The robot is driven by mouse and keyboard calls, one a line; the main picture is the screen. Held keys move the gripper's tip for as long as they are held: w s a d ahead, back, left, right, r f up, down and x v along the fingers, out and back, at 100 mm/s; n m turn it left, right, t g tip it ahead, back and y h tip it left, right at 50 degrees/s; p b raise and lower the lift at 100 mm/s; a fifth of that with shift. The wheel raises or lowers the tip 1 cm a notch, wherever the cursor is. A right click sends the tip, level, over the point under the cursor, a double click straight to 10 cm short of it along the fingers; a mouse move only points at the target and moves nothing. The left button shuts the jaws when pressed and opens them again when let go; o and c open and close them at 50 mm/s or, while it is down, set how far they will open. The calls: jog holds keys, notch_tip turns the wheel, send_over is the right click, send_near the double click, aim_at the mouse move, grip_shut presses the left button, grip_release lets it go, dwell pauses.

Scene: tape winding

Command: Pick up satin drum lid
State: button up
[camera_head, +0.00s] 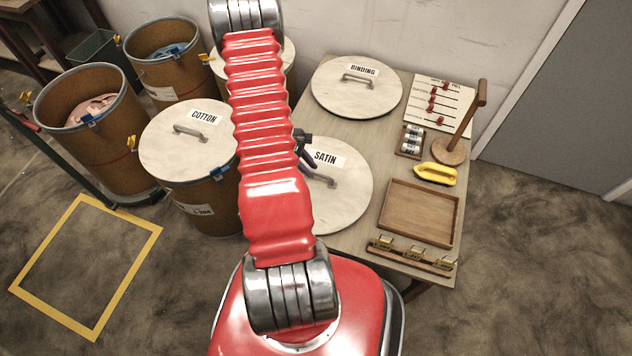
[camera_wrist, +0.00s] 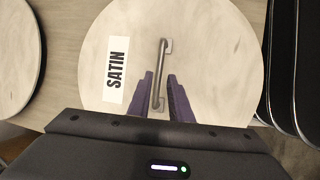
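The satin drum lid (camera_head: 348,202) is a round pale disc with a SATIN label and a grey bar handle. It lies flat on the wooden table, partly hidden behind my red arm in the head view. In the wrist view the lid (camera_wrist: 215,60) fills the middle, with its handle (camera_wrist: 162,60) running lengthwise. My gripper (camera_wrist: 160,76) is open, its two purple fingers one on each side of the handle's near part. The height gap between fingertips and handle is hard to judge. In the head view my gripper (camera_head: 308,160) shows only partly beside my arm, over the lid.
The binding lid (camera_head: 357,98) lies behind on the table. A wooden tray (camera_head: 418,212), yellow tool (camera_head: 436,173), wooden stand (camera_head: 450,150) and slider board (camera_head: 440,102) sit to the right. The cotton-lidded drum (camera_head: 165,150) and open drums stand left.

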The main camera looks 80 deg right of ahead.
aim_at(315, 173)
jog(key=shift+x, duration=2.65)
jog(key=shift+c, duration=0.4)
grip_shut()
